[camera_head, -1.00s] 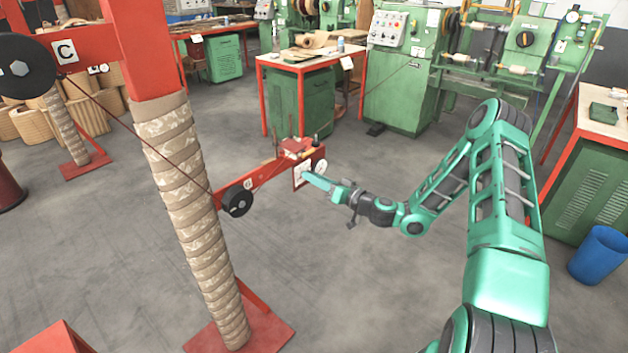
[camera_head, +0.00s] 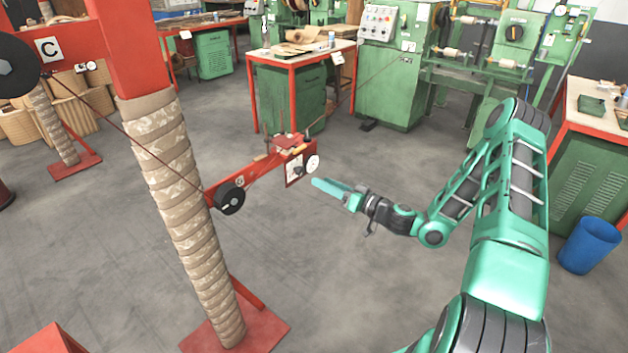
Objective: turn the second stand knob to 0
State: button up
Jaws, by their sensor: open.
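A red stand arm (camera_head: 262,172) reaches out from a wrapped post (camera_head: 185,205). At its end is a small white plate (camera_head: 291,178) with a dark knob (camera_head: 299,171) on it. A white round disc (camera_head: 312,164) sits beside the plate's upper right. The knob's pointer and any numbers are too small to read. My gripper (camera_head: 322,184) is open and empty, just right of and a little below the knob in the picture. Its teal fingers point left towards the plate, with a small visible gap. How far apart they are in depth I cannot tell.
A black pulley wheel (camera_head: 229,198) sits on the stand arm nearer the post, with a cord running past. A red-framed workbench (camera_head: 300,58) and green machine (camera_head: 388,85) stand behind. A blue bin (camera_head: 590,245) is at right. The floor (camera_head: 330,280) below my gripper is clear.

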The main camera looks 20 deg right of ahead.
jog(key=shift+v, duration=1.45)
jog(key=s+a+n+g, duration=0.5)
jog(key=s+g, duration=0.6)
jog(key=s, duration=0.1)
jog(key=s+d+r+m+g+h, duration=0.1)
jog(key=s+d+r+m+h, duration=0.2)
jog(key=s, duration=0.6)
jog(key=s+d+r+m+g+h, duration=0.1)
jog(key=s+d+r+m+h, duration=0.2)
jog(key=s, duration=0.7)
jog(key=s+d+r+m+g+h, duration=0.2)
jog(key=s+d+r+m, duration=0.4)
jog(key=s+d+r, duration=0.3)
jog(key=shift+s+r+h, duration=0.4)
jog(key=shift+r+h, duration=0.3)
